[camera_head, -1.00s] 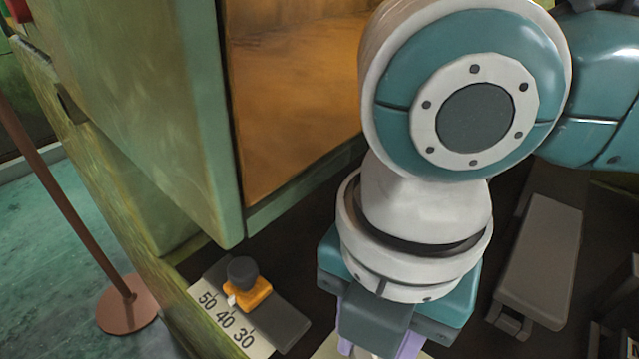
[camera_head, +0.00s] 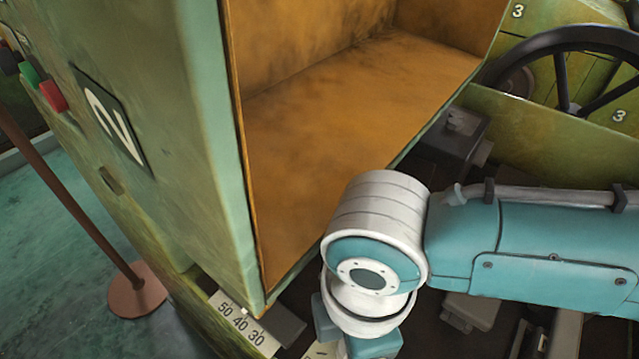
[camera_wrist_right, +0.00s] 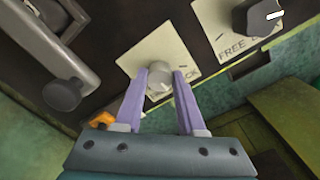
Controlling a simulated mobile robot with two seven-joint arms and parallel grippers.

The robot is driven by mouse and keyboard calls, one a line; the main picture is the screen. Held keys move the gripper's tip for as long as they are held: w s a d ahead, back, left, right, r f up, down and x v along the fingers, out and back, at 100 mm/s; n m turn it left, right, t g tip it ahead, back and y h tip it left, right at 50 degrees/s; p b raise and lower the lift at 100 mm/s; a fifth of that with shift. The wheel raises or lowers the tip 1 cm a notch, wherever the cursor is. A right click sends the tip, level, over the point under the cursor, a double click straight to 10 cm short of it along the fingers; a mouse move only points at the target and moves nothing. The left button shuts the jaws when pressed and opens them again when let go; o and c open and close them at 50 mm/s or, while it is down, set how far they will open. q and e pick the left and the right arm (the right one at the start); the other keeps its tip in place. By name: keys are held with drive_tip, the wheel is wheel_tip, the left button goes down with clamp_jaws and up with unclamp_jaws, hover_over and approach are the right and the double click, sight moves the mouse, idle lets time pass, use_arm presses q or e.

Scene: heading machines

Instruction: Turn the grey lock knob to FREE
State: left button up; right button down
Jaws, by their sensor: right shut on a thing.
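The light grey lock knob (camera_wrist_right: 158,83) stands on a pale label plate (camera_wrist_right: 135,62) in the right wrist view. Letters ending in "CK" show at the plate's right side; the rest of the lettering is hidden. The two purple fingers of my right gripper (camera_wrist_right: 163,88) are on either side of the knob and shut on it. I cannot tell which way the knob points. In the head view my right arm reaches down at the bottom, and the fingers and knob are hidden. My left gripper is not in view.
A black knob (camera_wrist_right: 258,15) with a white mark sits on another plate reading "FREE". A dark round handle (camera_wrist_right: 64,93) and an orange piece (camera_wrist_right: 102,118) lie left of my gripper. The green machine housing (camera_head: 165,120) and a handwheel (camera_head: 565,75) flank my arm.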

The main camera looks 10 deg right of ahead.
drive_tip(key=m+p, duration=0.2)
drive_tip(key=m, duration=0.1)
drive_tip(key=shift+r+m, duration=0.2)
drive_tip(key=shift+m, duration=0.1)
drive_tip(key=m+p, duration=0.1)
drive_tip(key=m, duration=0.1)
drive_tip(key=shift+a+m+p, duration=0.1)
drive_tip(key=shift+m+p, duration=0.25)
drive_tip(key=shift+m, duration=0.05)
drive_tip(key=m+p, duration=0.1)
drive_tip(key=m, duration=0.3)
drive_tip(key=shift+f, duration=0.1)
drive_tip(key=shift+m+p, duration=0.5)
drive_tip(key=shift+m, duration=0.6)
drive_tip(key=c, duration=0.5)
unclamp_jaws()
drive_tip(key=shift+f, duration=0.1)
